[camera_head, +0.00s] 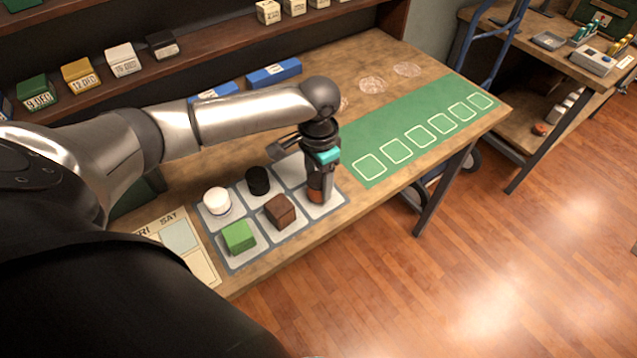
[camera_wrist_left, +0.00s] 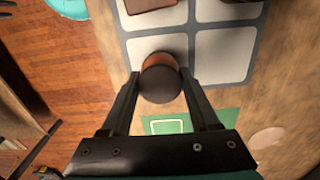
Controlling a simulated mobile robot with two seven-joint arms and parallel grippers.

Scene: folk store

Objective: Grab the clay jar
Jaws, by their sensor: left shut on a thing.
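The clay jar (camera_head: 316,194) is small and orange-brown, and stands on the front right cell of the grey grid mat (camera_head: 243,263). In the left wrist view the jar (camera_wrist_left: 160,78) shows a dark round top with an orange-brown body below it. My left gripper (camera_head: 318,180) points down over the jar in the head view and hides its upper part. In the left wrist view the left gripper's fingers (camera_wrist_left: 160,92) are on both sides of the jar, shut on it. My right gripper is in neither view.
On the other mat cells are a brown block (camera_head: 280,211), a green block (camera_head: 239,236), a white jar (camera_head: 217,201) and a black jar (camera_head: 258,181). A green mat (camera_head: 372,146) with several empty outlined squares lies to the right. Blue boxes (camera_head: 274,73) stand at the back.

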